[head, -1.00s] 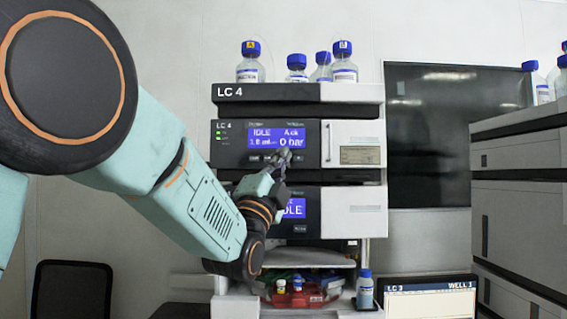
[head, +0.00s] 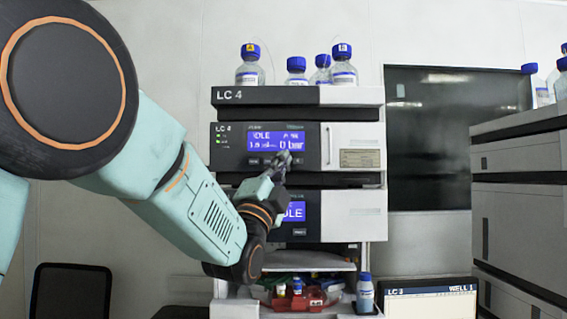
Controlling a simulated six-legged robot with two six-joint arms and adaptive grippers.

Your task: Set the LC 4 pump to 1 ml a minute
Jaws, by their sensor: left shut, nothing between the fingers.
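The LC 4 stack stands ahead, and its top module is the pump (head: 228,152), marked LC 4. Its blue display (head: 262,141) reads IDLE, with a pressure of 0 bar at right. A small flow figure in ml shows at lower left, too blurred to read surely. A row of small keys (head: 254,161) lies below the display. My left gripper (head: 284,158) is shut and empty, its tips at the right end of this key row and hiding some keys. I cannot tell whether the tips touch the panel. My right gripper is not in view.
A second module below has an IDLE display (head: 294,211), partly hidden by my left wrist. Blue-capped bottles (head: 344,66) stand on top of the stack. A red tray (head: 302,302) with small vials sits below. A monitor (head: 432,302) labelled LC 3 stands at lower right.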

